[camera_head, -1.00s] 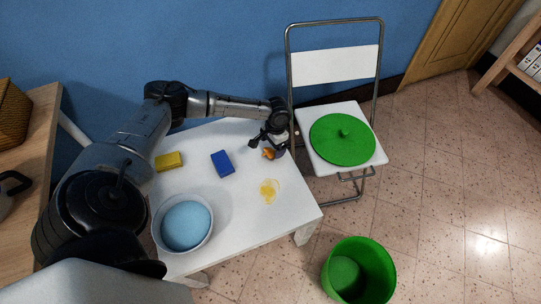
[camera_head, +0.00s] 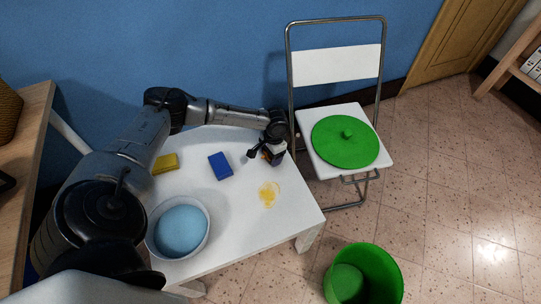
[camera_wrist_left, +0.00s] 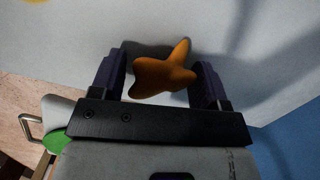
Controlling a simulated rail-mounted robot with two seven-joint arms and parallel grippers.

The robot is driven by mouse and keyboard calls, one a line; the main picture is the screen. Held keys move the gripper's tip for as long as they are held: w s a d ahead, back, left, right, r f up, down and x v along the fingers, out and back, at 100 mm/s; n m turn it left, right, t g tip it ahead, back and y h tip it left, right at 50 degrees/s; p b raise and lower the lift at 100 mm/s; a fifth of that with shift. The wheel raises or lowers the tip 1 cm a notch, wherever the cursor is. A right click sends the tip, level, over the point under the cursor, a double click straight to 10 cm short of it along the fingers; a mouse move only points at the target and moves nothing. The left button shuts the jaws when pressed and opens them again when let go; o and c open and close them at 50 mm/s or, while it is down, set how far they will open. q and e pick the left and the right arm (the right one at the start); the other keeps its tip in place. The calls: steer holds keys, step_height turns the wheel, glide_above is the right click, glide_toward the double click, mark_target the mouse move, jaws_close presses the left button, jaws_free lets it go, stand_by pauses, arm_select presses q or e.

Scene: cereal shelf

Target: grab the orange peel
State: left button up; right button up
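The orange peel (camera_wrist_left: 165,74) is a star-like orange piece. In the left wrist view it lies on the white table between the two dark fingers of my left gripper (camera_wrist_left: 162,68). The fingers are apart, with a gap beside the peel on the left. On the right, the peel is close to the finger and I cannot tell whether they touch. In the head view my left gripper (camera_head: 263,155) is low over the table's right back part and hides most of the peel. My right gripper is not in view.
The white table (camera_head: 235,240) also carries a yellow sponge (camera_head: 166,163), a blue sponge (camera_head: 220,166), a bowl of blue liquid (camera_head: 181,231) and a yellow stain (camera_head: 269,194). A chair with a green lid (camera_head: 344,142) stands at right. A green bin (camera_head: 385,280) is on the floor.

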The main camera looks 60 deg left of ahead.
arm_select(q)
steer(key=c, duration=0.6)
steer(key=shift+o, duration=0.2)
